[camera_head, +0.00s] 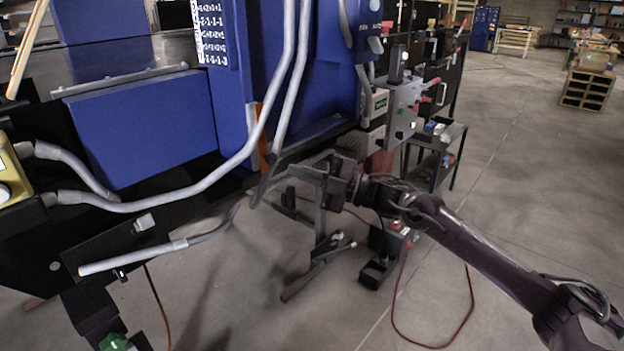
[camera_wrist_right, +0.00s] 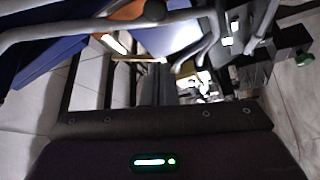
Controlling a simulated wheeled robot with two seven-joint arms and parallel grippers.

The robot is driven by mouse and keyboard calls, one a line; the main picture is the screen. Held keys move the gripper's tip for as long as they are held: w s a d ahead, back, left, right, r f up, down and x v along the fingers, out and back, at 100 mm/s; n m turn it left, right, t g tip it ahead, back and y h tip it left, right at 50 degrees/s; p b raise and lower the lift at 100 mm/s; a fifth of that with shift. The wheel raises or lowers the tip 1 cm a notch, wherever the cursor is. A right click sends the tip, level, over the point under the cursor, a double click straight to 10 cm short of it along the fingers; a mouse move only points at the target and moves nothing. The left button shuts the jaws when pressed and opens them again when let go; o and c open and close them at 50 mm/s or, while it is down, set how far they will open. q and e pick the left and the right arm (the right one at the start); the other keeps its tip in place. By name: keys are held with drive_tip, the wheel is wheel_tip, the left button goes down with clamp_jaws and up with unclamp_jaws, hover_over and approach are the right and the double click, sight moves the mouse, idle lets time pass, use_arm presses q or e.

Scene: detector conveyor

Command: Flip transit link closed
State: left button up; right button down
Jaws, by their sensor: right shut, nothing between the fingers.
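No part is plainly labelled as the transit link. The likeliest is a lever with a pale grey sleeve (camera_head: 132,259) at lower left in the head view, tilted slightly, with a thinner dark rod running from its right end toward the machine. My right gripper (camera_head: 285,186) is shut and empty, in front of the blue machine and to the right of the lever. I see a gap between it and the pale sleeve; whether it touches the thin rod I cannot tell. The wrist view shows my gripper's dark body along the bottom. My left gripper is not in view.
Grey hoses (camera_head: 170,200) loop across the front of the blue machine (camera_head: 140,125). A green knob (camera_head: 115,342) sits on a black bracket at lower left. A black cart (camera_head: 435,150) stands behind my right arm. A red cable (camera_head: 392,305) lies on open floor.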

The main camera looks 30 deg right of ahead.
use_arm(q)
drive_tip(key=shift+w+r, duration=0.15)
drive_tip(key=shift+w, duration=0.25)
use_arm(e)
drive_tip(key=shift+s+d, duration=0.35)
drive_tip(key=shift+s, duration=0.2)
drive_tip(key=shift+s+d, duration=0.3)
drive_tip(key=shift+s, duration=0.2)
